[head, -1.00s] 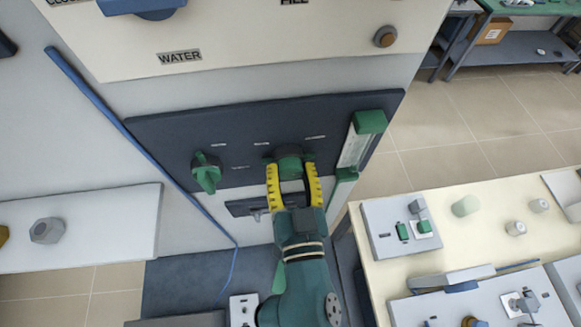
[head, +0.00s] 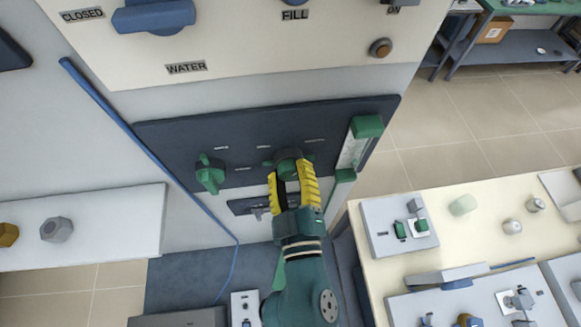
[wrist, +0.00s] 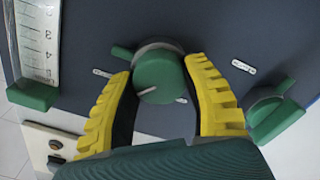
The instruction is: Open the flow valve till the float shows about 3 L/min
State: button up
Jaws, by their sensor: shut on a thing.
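The green round flow valve knob (head: 288,160) sits on the dark panel (head: 232,133). My gripper (head: 292,180), with yellow ribbed fingers, is shut on this knob. The flowmeter tube (head: 352,152) with green end blocks is at the panel's right end. In the wrist view its scale (wrist: 38,40) shows at the upper left with printed numbers. I cannot make out the float.
Another green knob (head: 210,174) is on the panel to the left. A cream table (head: 440,215) with switch boxes stands at right. A white shelf (head: 110,215) with nut-shaped pieces is at left. A blue hose (head: 150,150) runs down the wall.

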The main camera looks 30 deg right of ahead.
jog(key=n+p, duration=0.2)
jog(key=n, duration=0.4)
jog(key=shift+n, duration=0.3)
jog(key=n+p, duration=0.1)
jog(key=n, duration=0.3)
jog(key=shift+f+n+p, duration=0.1)
jog(key=shift+n+p, duration=0.3)
jog(key=o, duration=1.2)
jog(key=v, duration=1.2)
